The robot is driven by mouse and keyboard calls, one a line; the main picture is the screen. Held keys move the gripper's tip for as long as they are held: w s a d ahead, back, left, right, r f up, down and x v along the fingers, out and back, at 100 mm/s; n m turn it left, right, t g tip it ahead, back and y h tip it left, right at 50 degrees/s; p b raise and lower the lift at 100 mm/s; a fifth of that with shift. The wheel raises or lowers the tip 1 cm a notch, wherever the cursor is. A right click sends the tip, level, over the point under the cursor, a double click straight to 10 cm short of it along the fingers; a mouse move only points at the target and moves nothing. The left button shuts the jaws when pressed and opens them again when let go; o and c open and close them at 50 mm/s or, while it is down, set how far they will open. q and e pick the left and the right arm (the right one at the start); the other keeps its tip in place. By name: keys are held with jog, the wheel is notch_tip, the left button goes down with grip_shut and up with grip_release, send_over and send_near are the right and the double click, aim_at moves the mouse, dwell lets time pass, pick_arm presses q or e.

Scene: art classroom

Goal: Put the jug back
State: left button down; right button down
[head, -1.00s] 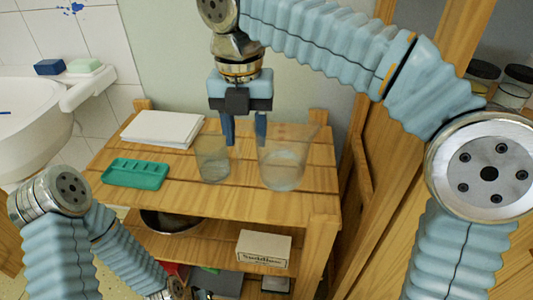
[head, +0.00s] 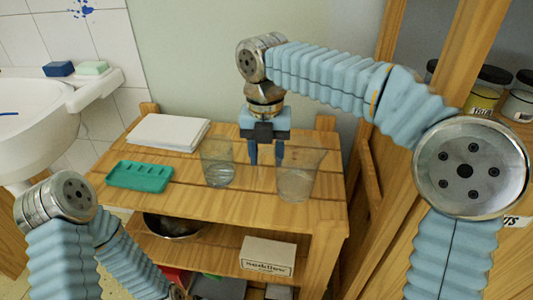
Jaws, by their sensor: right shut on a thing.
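The clear jug (head: 297,183) is upright at the front right of the wooden shelf unit's top. I cannot tell whether its base touches the boards. My right gripper (head: 266,158) points down at the jug's left rear side and is shut on the jug. The exact spot of its grip is hard to see through the clear wall. A smaller clear beaker (head: 219,172) stands to the left of the jug, apart from it. My left arm is at the lower left, and its gripper is out of view.
On the unit's top (head: 180,197) are a green palette tray (head: 139,176) and white paper (head: 167,132). Lower shelves hold a dark bowl (head: 173,225) and a white box (head: 267,257). A sink (head: 35,125) is at left, and a wooden rack with jars (head: 487,92) at right.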

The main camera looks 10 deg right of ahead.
jog(key=shift+f, duration=0.1)
jog(key=c, duration=0.5)
grip_release()
jog(key=shift+c, duration=0.2)
notch_tip(320, 180, up, 11)
jog(key=p, duration=0.3)
jog(key=shift+a, duration=0.15)
jog(key=shift+r, duration=0.65)
